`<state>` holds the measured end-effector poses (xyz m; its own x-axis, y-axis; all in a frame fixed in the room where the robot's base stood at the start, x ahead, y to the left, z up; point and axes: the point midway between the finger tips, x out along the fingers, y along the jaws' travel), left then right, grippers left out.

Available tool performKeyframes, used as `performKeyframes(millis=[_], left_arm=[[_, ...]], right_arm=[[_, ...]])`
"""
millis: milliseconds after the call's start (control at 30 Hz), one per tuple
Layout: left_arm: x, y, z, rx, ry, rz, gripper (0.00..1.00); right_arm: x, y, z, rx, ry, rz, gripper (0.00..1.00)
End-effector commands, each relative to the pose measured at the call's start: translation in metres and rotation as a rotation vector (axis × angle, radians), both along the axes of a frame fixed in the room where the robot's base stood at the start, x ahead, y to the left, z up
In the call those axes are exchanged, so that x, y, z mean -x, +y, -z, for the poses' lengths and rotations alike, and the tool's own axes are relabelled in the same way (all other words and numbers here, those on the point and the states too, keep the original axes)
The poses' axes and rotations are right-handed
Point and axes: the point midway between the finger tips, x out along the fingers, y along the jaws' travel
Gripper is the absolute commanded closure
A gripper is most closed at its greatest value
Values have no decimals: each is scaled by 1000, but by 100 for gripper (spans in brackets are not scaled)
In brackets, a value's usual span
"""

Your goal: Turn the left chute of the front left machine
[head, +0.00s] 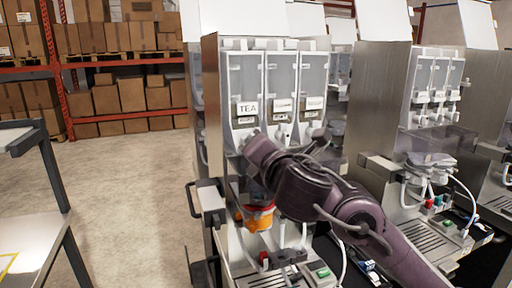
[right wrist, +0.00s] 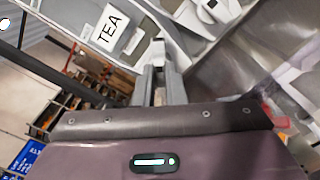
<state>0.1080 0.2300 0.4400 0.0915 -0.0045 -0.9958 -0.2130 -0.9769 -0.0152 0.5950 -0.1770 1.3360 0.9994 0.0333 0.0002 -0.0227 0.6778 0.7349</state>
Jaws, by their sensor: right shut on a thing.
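The front left machine (head: 212,95) stands in the middle of the head view, with three clear canisters side by side. The left canister (head: 246,82) carries a TEA label, which also shows in the right wrist view (right wrist: 108,27). My right arm comes from the lower right across the machine's front. My right gripper (right wrist: 162,82) is just under the TEA canister, shut on the left chute (right wrist: 158,50). The arm and fingers hide most of the chute, so I cannot tell its angle. My left gripper is not in view.
An orange and white container (head: 258,218) sits inside the machine below my arm. A second similar machine (head: 400,85) stands to the right. A metal table (head: 28,238) is at the left. Shelves with cardboard boxes (head: 108,98) stand behind, with open floor (head: 125,195) between.

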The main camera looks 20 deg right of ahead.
Motion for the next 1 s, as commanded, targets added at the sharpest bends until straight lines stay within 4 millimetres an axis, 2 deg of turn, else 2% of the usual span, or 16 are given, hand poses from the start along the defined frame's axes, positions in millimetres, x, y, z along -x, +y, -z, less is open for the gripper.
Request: performKeyframes(millis=[1000], left_arm=[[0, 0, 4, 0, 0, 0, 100]], right_arm=[[0, 0, 5, -955, 36, 1, 100]])
